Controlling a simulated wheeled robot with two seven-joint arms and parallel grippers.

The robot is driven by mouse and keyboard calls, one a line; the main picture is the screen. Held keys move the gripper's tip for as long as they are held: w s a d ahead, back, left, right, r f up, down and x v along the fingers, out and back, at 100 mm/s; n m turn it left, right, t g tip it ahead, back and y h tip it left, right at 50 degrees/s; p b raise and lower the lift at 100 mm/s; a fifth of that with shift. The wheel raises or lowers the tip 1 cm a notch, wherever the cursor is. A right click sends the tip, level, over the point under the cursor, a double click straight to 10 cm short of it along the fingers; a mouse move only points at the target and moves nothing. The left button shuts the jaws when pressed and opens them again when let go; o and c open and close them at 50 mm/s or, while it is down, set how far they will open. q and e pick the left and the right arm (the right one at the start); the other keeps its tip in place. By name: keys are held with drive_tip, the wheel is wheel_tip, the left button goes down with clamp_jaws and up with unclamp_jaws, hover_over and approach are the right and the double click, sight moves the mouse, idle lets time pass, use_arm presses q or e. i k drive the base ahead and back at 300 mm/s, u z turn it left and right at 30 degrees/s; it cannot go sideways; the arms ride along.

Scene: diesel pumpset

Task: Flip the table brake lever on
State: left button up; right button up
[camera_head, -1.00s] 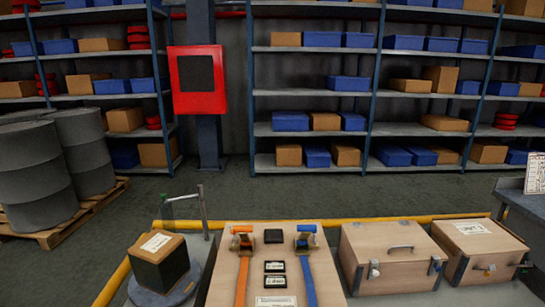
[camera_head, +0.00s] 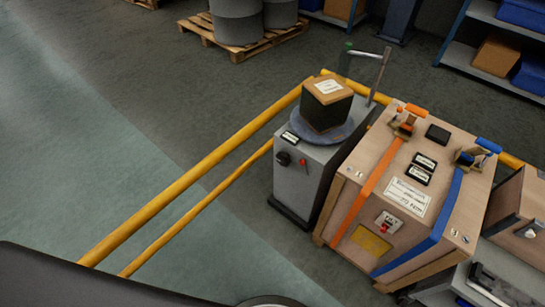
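A grey pedestal (camera_head: 300,170) carries a round turntable (camera_head: 345,130) with a dark box with a cardboard-coloured top (camera_head: 327,105) on it. Behind the turntable stand an upright grey bar (camera_head: 379,76) and a thinner post with a green top (camera_head: 346,58). The pedestal's front has a black knob (camera_head: 283,158) and a small red control (camera_head: 303,163). Neither gripper is in view.
A wooden crate (camera_head: 340,205) with orange and blue straps stands close right of the pedestal. Yellow rails (camera_head: 200,172) run along the left and behind. Drums on a pallet (camera_head: 260,42) stand at the back. The floor left of the rails is clear.

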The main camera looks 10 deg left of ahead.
sight(302, 162)
drive_tip(key=u, duration=0.65)
drive_tip(key=k, duration=0.9)
drive_tip(key=u, duration=1.1)
drive_tip(key=k, duration=0.5)
drive_tip(key=u, duration=0.5)
drive_tip(key=i, duration=1.4)
drive_tip(key=z, duration=1.3)
drive_tip(key=i, duration=0.2)
drive_tip(key=z, duration=0.1)
